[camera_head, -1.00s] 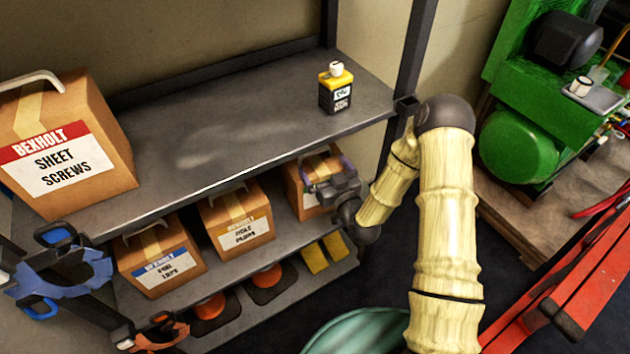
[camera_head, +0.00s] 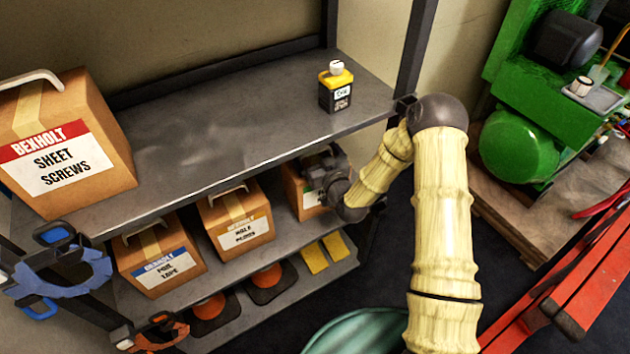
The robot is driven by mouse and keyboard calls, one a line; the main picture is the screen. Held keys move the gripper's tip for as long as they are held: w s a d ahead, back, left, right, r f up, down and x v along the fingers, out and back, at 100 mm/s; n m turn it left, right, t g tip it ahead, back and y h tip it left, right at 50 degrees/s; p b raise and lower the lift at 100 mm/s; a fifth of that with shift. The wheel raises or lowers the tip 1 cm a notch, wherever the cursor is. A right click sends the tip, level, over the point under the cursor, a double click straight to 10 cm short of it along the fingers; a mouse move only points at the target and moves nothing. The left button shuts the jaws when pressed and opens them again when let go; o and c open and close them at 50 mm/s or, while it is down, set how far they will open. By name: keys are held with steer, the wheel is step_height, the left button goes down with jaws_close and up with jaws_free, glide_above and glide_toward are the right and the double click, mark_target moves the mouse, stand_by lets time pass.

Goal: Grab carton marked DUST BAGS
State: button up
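No label reading DUST BAGS is legible. The right-hand carton (camera_head: 294,190) on the middle shelf is brown with a white label, partly covered by my gripper, so its words cannot be read. My gripper (camera_head: 314,172) is dark and sits in front of the upper part of this carton, under the top shelf. Its fingers are too small and dark to tell whether they are open, shut or touching the carton. The two cartons beside it on the left, a yellow-labelled one (camera_head: 219,212) and a blue-labelled one (camera_head: 147,250), carry other wording.
The top shelf (camera_head: 215,130) overhangs the cartons and holds a SHEET SCREWS carton (camera_head: 100,140) and a yellow-black bottle (camera_head: 335,92). A dark post (camera_head: 412,55) stands near my arm; a green compressor (camera_head: 520,145) is right.

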steer(key=shift+c, duration=0.2)
steer(key=shift+r, duration=0.1)
steer(key=c, duration=1.6)
steer(key=shift+r, duration=0.1)
